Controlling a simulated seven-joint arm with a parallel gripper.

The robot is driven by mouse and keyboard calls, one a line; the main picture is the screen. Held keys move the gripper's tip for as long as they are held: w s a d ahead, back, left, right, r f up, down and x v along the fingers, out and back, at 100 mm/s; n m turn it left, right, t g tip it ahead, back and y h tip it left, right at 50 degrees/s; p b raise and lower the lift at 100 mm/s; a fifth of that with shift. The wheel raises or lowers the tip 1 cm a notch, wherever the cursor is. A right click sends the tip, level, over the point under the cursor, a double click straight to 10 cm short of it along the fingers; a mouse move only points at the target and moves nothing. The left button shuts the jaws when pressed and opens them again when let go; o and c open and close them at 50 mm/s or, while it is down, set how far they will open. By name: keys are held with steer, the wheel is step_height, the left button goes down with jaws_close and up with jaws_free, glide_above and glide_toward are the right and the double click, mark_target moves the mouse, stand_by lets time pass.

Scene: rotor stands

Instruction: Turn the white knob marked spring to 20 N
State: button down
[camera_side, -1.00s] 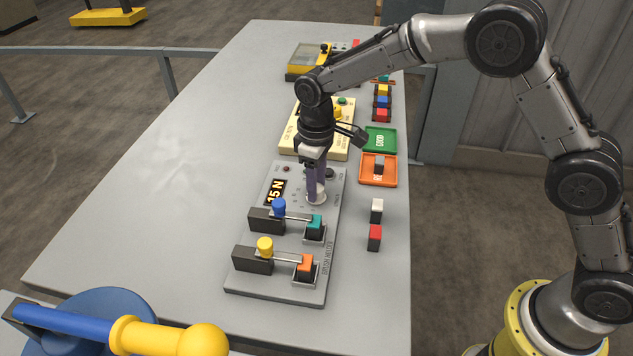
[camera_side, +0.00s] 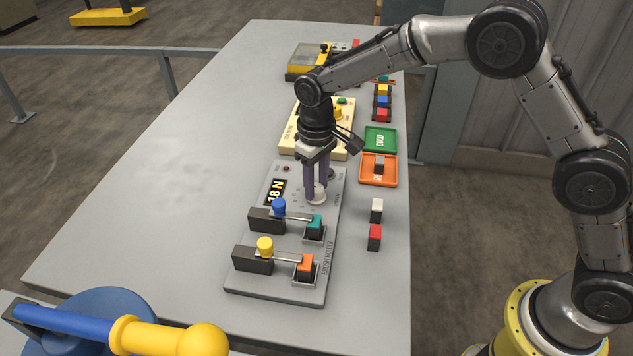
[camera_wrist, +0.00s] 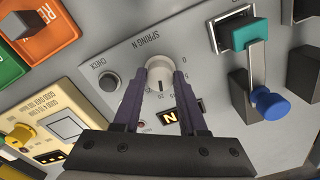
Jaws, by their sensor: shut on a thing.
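The white spring knob (camera_side: 316,197) stands on the grey brush holder panel (camera_side: 288,291), and it also shows in the wrist view (camera_wrist: 159,72) below the print "SPRING N". My gripper (camera_side: 316,190) points down over the panel, its purple fingers shut on the knob's sides. The fingers (camera_wrist: 160,85) partly cover the knob and its scale in the wrist view. The black display (camera_side: 275,192) reads "18 N" in yellow in the side view. In the wrist view only part of the display (camera_wrist: 170,117) shows, with the letter N.
A teal block (camera_side: 315,221) and a blue-knobbed lever (camera_side: 279,206) sit close in front of the knob. An orange block (camera_side: 305,262) and yellow-knobbed lever (camera_side: 265,246) are nearer. A check button (camera_wrist: 109,82) is beside the knob. The table's left side is clear.

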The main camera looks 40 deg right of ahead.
mark_target(317, 187)
steer(key=shift+r+m, duration=0.1)
steer(key=shift+m, duration=1)
steer(key=shift+c, duration=2.3)
jaws_free()
step_height(317, 187, up, 14)
